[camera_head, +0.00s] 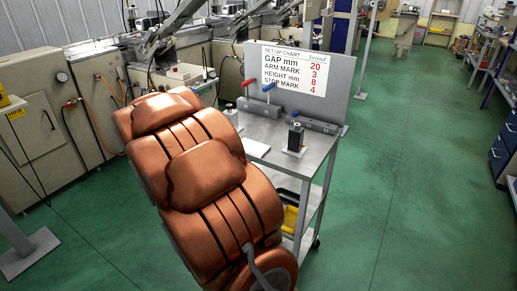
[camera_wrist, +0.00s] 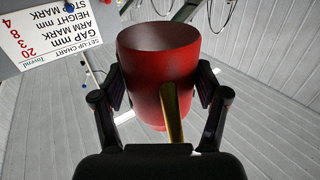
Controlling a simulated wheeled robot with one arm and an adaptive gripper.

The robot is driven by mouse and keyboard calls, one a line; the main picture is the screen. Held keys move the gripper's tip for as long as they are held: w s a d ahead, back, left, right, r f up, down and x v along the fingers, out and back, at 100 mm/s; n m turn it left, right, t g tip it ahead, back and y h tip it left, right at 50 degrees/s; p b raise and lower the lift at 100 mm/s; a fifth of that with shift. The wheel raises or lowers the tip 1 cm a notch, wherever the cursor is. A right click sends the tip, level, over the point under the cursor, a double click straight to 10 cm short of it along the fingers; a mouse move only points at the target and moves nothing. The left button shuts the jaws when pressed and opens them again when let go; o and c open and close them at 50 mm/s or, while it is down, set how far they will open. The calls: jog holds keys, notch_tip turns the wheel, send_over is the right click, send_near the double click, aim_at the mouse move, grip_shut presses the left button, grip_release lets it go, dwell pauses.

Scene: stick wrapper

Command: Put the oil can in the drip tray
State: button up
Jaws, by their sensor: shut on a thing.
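The oil can (camera_wrist: 150,80) is a red cylinder with a brass-coloured strip or spout on the near side, in the wrist view. My gripper (camera_wrist: 162,84) is shut on it, one finger on each side of its body. The wrist picture is upside down, as the chart's lettering shows. In the head view my copper-coloured arm hides the gripper and the can. I cannot make out a drip tray for certain. A yellow object (camera_head: 290,219) lies on the cart's lower shelf, partly hidden by my arm.
A grey metal cart (camera_head: 313,158) carries a set-up chart (camera_head: 294,69), red- and blue-handled clamps, a small black-topped block (camera_head: 295,139) and a white pad (camera_head: 256,148). Beige machines (camera_head: 40,115) stand at left. Green floor (camera_head: 420,170) is clear at right.

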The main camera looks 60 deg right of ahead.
jog(key=s+d+f+m+g+h+b, duration=0.25)
jog(key=s+d+g, duration=0.3)
jog(key=s, duration=0.55)
jog(key=s+d+f+m+g+h+b, duration=0.15)
jog(key=s+d+m+g, duration=0.35)
jog(key=s, duration=0.7)
jog(key=shift+n+t+y, duration=0.25)
jog(key=shift+n+y, duration=0.05)
jog(key=shift+n, duration=0.15)
jog(key=shift+w+d+f+p, duration=0.85)
jog(key=shift+w+d, duration=0.9)
jog(key=shift+w, duration=0.35)
jog(key=shift+w+d+f+p, duration=0.6)
jog(key=shift+w+d+f, duration=0.4)
jog(key=shift+w+d, duration=0.95)
jog(key=shift+w+d+f+p, duration=0.85)
jog(key=shift+w+d, duration=0.7)
jog(key=shift+w, duration=0.75)
jog(key=shift+f+b, duration=0.35)
jog(key=shift+f, duration=0.4)
jog(key=o, duration=1.4)
jog(key=shift+r, duration=0.1)
